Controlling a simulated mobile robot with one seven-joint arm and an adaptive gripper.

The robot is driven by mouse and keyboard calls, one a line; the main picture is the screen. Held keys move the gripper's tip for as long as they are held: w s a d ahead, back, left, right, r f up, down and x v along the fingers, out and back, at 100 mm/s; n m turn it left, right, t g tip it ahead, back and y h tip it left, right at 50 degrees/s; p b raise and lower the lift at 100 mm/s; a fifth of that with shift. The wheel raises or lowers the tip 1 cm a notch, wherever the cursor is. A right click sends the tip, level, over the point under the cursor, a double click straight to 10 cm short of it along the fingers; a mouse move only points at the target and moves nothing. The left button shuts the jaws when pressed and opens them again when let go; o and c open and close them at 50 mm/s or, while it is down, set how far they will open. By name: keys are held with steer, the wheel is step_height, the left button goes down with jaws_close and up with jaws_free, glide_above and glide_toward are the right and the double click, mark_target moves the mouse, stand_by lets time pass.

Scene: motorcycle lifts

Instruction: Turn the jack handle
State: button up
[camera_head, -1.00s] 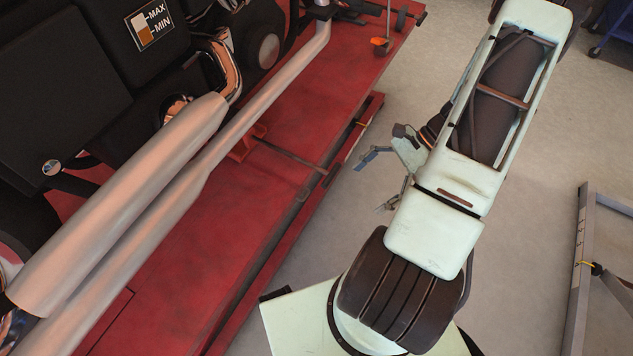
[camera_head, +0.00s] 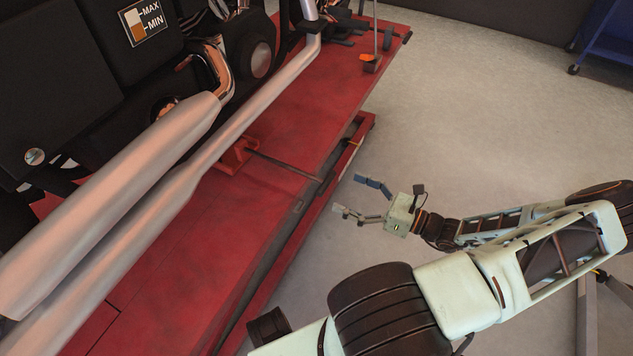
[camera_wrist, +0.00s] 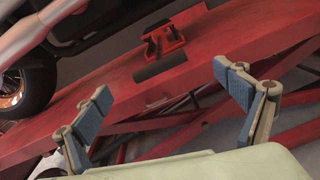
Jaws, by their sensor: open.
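The jack is a small red bracket (camera_head: 238,155) on the red lift platform, beside the motorcycle's silver pipes. Its handle is a thin dark rod (camera_head: 285,167) that reaches across the platform to its right edge. In the wrist view the red jack (camera_wrist: 164,40) is ahead, and a dark bar, apparently the handle (camera_wrist: 160,67), points towards the camera. My gripper (camera_head: 350,195) is open and empty, right of the handle's outer end and apart from it. In the wrist view its blue-padded fingers (camera_wrist: 165,88) are spread wide, with the bar between and beyond them.
The red lift platform (camera_head: 215,230) has a lower side rail (camera_head: 350,155) along its right edge. The motorcycle's silver exhaust pipes (camera_head: 120,205) lie left of the jack. Grey floor (camera_head: 470,110) is clear right of the lift. A blue cart (camera_head: 610,45) stands at the far right.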

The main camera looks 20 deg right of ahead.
mark_target(323, 182)
steer(key=b+x, duration=0.1)
steer(key=x, duration=0.8)
steer(key=shift+a+b, duration=0.15)
steer(key=shift+b, duration=0.2)
steer(key=shift+c, duration=0.3)
steer(key=c, duration=1.2)
steer(key=shift+c, duration=0.7)
